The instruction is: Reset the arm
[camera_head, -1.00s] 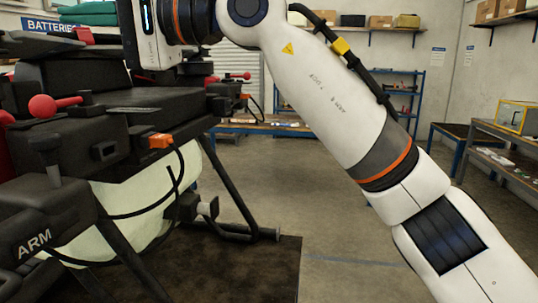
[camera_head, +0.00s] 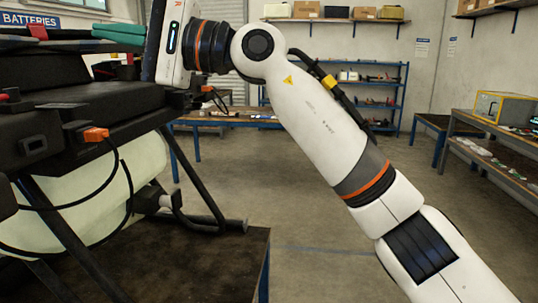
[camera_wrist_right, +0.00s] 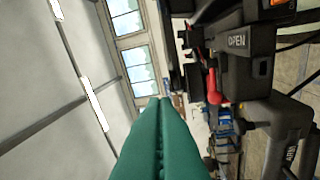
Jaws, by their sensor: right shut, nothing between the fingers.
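My right arm (camera_head: 320,125) reaches from the lower right up to the left. Its gripper (camera_head: 97,34) has long teal fingers over the top of the black drone body (camera_head: 75,115). The fingers are shut with nothing between them. The right wrist view shows them pressed together (camera_wrist_right: 164,102). There, a red-knobbed lever (camera_wrist_right: 214,92) and a black part marked OPEN (camera_wrist_right: 237,42) stand to their right, apart from them in the picture. A label reading ARM (camera_wrist_right: 291,155) shows at lower right. My left gripper is not in view.
The drone, with a pale tank (camera_head: 95,195) and an orange connector (camera_head: 95,134), stands on a dark table (camera_head: 215,265). A blue shelf (camera_head: 375,88) is at the back. A side bench holds a yellow box (camera_head: 500,107). Open floor (camera_head: 320,235) lies right of the table.

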